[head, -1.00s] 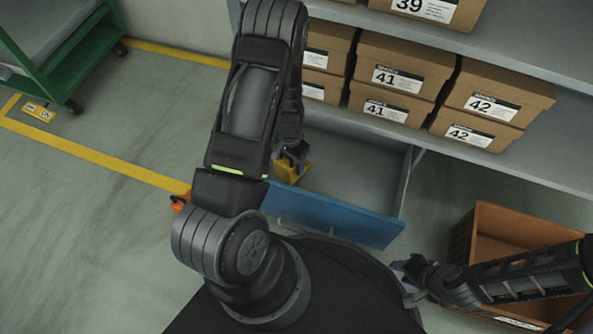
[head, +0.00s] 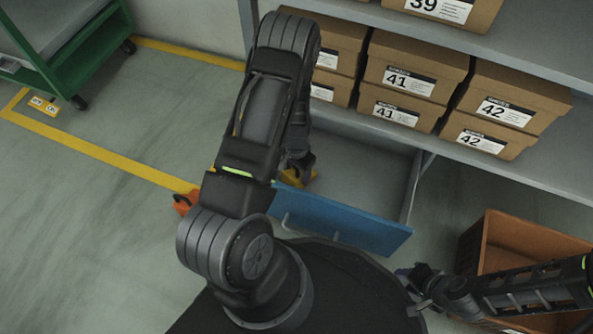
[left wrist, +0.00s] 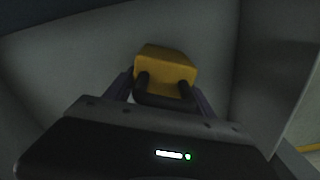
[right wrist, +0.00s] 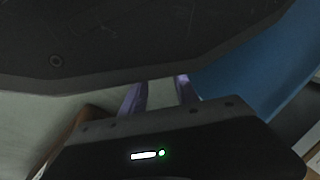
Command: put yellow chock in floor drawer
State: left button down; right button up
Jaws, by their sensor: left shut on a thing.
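The yellow chock (head: 312,178) is mostly hidden behind my left arm in the head view. The left wrist view shows it as a yellow block (left wrist: 165,65) with a dark handle. My left gripper (left wrist: 160,98) is shut on the chock, with its fingers at either side of the handle. Grey drawer walls surround it; whether it touches the bottom I cannot tell. The floor drawer stands open under the shelf, with a blue front (head: 345,226) and a grey interior. My right gripper (head: 415,277) is open and empty, right of the drawer front; its fingers (right wrist: 160,95) are apart.
An orange-brown crate (head: 525,239) stands on the floor at the right. Shoe boxes (head: 415,70) fill the shelf above the drawer. A green cart (head: 75,65) is at the far left. An orange thing (head: 183,203) lies by the yellow floor line.

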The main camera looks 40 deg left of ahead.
pick_arm(q)
jog(key=c, duration=0.8)
grip_release()
jog(key=shift+f, duration=0.15)
jog(key=o, duration=0.5)
notch_tip(320, 180, up, 12)
jog(key=p, duration=0.5)
jog(key=shift+r, duration=0.2)
